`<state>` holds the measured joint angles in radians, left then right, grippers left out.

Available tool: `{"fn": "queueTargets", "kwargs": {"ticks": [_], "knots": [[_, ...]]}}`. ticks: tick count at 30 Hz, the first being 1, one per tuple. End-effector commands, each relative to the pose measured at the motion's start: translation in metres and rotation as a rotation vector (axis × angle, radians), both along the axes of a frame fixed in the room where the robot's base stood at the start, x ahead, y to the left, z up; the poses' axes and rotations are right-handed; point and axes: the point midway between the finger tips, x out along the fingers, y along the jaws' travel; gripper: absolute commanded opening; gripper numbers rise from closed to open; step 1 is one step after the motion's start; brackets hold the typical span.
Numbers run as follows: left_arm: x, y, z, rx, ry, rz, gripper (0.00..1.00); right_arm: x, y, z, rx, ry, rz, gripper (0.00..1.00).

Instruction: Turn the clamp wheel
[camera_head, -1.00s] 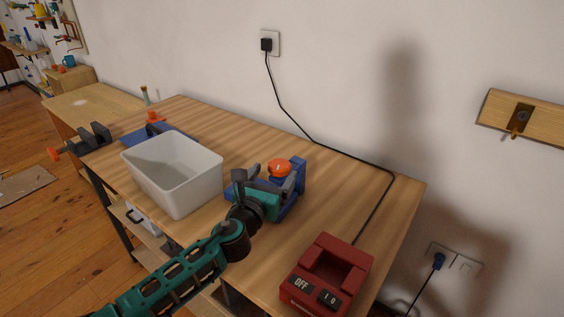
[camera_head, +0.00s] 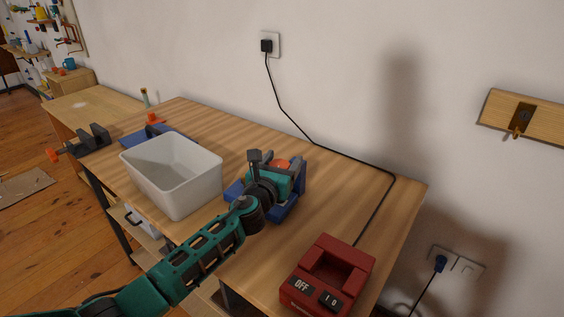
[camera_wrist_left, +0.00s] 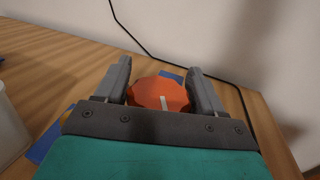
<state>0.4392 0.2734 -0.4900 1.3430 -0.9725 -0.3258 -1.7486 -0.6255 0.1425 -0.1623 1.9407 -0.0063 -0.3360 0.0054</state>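The clamp wheel is an orange disc on a blue clamp (camera_head: 288,208) standing on the wooden bench. In the head view the wheel (camera_head: 281,163) is mostly hidden behind my left gripper (camera_head: 284,172). In the left wrist view the wheel (camera_wrist_left: 160,94), with a pale mark on its face, sits between the two grey fingers of the left gripper (camera_wrist_left: 161,75). The fingers are apart, one on each side of the wheel. A gap shows on the right side; whether the left finger touches is unclear. My right gripper is not in view.
A white bin (camera_head: 172,178) stands left of the clamp. A red box with an OFF label (camera_head: 330,272) is at the front right. A black cable (camera_head: 330,147) runs along the wall side. A vise (camera_head: 90,140) is at the far left.

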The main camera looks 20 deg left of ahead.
Motion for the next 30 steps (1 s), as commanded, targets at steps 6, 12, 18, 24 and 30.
{"fn": "queueTargets", "kwargs": {"ticks": [6, 12, 18, 24, 30], "knots": [[0.0, 0.0, 0.0, 0.0, 0.0, 0.0, 0.47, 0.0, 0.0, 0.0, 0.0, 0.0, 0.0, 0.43], [0.0, 0.0, 0.0, 0.0, 0.0, 0.0, 0.33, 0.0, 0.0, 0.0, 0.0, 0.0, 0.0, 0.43], [0.0, 0.001, 0.0, 0.003, 0.0, -0.023, 0.33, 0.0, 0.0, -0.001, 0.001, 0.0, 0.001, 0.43], [0.0, 0.0, -0.001, 0.007, -0.001, -0.112, 0.33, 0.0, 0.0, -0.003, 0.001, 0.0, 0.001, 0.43], [-0.001, -0.002, -0.003, 0.007, -0.001, -0.27, 0.33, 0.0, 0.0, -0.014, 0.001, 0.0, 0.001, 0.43]]}}
